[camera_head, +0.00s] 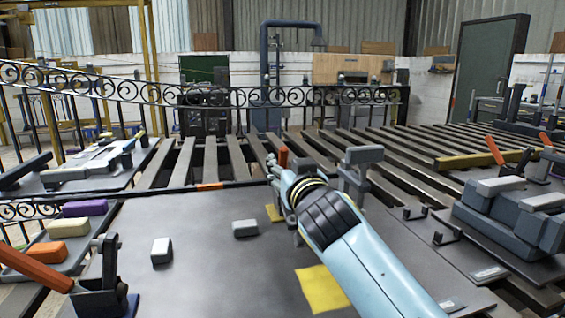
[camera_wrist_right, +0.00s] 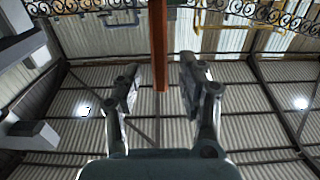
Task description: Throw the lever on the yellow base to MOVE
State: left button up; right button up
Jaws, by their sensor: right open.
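An orange lever handle (camera_head: 283,157) stands upright at the far edge of the dark table, just beyond my right gripper. A small yellow patch (camera_head: 274,213) shows below, partly hidden by my right arm; it looks like the yellow base, but I cannot see how the lever joins it. My right gripper (camera_head: 271,170) is open beside the lever. In the right wrist view the orange-brown lever (camera_wrist_right: 158,45) hangs between the two open fingers (camera_wrist_right: 162,82), with gaps on both sides. No MOVE marking is readable. My left gripper is not in view.
Another orange lever (camera_head: 35,268) sits on a blue base at the left. A grey post with a block (camera_head: 360,158) stands close right of my gripper. Grey blocks (camera_head: 245,229) and a flat yellow square (camera_head: 322,288) lie on the table (camera_head: 205,275). A scroll railing (camera_head: 230,97) runs behind.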

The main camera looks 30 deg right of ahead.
aim_at(284, 163)
jog(key=shift+x, duration=1.8)
grip_shut()
